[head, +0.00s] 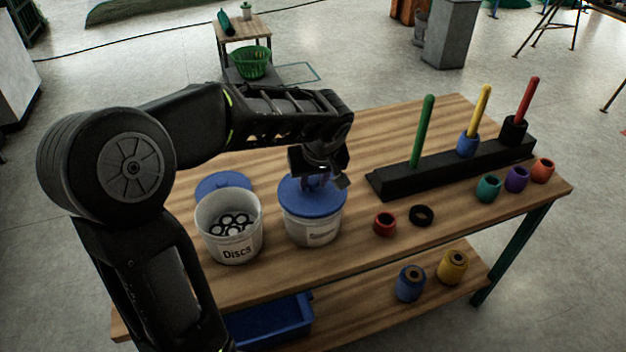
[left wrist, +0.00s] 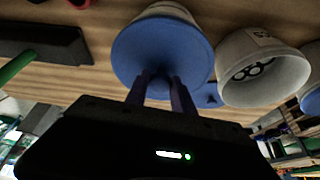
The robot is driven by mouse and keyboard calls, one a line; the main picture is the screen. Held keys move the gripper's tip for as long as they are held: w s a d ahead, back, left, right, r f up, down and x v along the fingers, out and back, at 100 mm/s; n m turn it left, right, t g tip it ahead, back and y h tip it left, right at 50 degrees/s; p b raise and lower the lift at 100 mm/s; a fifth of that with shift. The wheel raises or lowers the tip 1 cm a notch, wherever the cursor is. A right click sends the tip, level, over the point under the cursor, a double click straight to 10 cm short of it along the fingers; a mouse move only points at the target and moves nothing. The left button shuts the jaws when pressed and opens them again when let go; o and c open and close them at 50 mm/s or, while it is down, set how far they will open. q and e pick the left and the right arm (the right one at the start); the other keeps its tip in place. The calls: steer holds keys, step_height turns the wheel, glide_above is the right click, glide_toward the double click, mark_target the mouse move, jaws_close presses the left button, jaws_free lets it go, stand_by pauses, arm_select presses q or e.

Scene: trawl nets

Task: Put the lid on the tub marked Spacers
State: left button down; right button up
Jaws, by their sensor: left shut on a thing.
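A white tub (head: 312,229) with a label too small to read stands on the bench, right of the white tub marked Discs (head: 232,238). A blue lid (head: 303,200) covers its mouth; I cannot tell whether it is fully seated. My left gripper (head: 320,183) is over this lid, shut on it near its middle. In the left wrist view the fingers (left wrist: 163,82) meet the lid (left wrist: 140,50), with the tub (left wrist: 165,10) beyond it. The Discs tub is open and holds several black rings. My right gripper is not in view.
A second blue lid (head: 226,181) lies behind the Discs tub. A black rack (head: 455,165) with green, yellow and red pegs stands at the right. A red ring (head: 385,224), a black ring (head: 421,215) and several coloured rings lie in front of it. A blue bin (head: 270,322) sits below.

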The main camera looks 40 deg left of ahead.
arm_select(q)
steer(key=shift+f+b, duration=0.15)
steer(key=shift+b, duration=0.45)
stand_by(0.7)
stand_by(0.4)
steer(key=c, duration=1)
jaws_free()
steer(key=shift+o, duration=0.6)
steer(key=o, duration=0.4)
steer(key=shift+c, duration=0.2)
steer(key=shift+r+p, duration=2)
steer(key=shift+r, duration=1.55)
steer(key=shift+c, duration=0.4)
